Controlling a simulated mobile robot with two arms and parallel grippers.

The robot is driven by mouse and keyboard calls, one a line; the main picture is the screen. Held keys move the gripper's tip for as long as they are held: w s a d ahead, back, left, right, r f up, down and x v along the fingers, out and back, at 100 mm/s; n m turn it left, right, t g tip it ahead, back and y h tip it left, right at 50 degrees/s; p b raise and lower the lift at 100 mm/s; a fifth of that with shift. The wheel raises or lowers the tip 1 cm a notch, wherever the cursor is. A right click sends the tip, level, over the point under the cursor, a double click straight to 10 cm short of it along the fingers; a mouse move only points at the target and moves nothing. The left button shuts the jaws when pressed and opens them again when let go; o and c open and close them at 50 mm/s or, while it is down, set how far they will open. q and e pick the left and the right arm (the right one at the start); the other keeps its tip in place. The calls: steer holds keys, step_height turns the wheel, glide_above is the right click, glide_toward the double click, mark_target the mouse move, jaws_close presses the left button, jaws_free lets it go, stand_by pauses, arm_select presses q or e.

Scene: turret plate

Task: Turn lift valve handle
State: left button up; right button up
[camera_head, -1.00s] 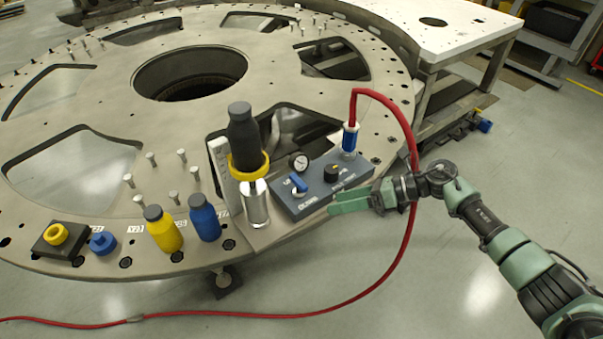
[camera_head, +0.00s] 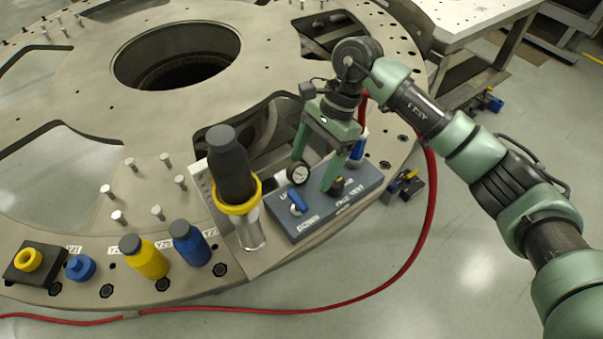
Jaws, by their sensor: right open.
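A grey-blue control box (camera_head: 318,217) sits on the rim of the large round plate (camera_head: 90,180). A blue lift valve handle (camera_head: 298,203) stands on its left part, beside white lettering. A black knob (camera_head: 338,184) is on its right part, and a round white gauge (camera_head: 298,173) stands at its back edge. My right gripper (camera_head: 312,173) is open over the back of the box, its green fingers pointing down. One fingertip is behind the gauge and the other is near the black knob. The blue handle is in front of the fingers, apart from them. My left gripper is not in view.
A black cylinder with a yellow collar (camera_head: 235,180) stands left of the box. Yellow (camera_head: 145,258) and blue (camera_head: 190,244) bottles stand further left. A red hose (camera_head: 425,230) loops right of the box, partly behind my arm.

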mark_target(299, 198)
steer(key=s+f, duration=0.1)
steer(key=a+f+p, duration=0.1)
steer(key=s+f+p, duration=0.1)
steer(key=f, duration=0.1)
steer(key=shift+s+a, duration=0.35)
steer(key=shift+w+a+f+p, duration=0.1)
steer(key=shift+a+f+p, duration=0.1)
steer(key=shift+f, duration=0.3)
steer(key=shift+a+f+p, duration=0.1)
steer(key=shift+f+p, duration=0.05)
steer(key=shift+f, duration=0.6)
steer(key=c, duration=1.4)
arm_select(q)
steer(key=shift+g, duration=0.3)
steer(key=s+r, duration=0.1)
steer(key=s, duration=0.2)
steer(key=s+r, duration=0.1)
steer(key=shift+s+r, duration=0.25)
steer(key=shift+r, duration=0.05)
arm_select(e)
steer(key=shift+o, duration=0.2)
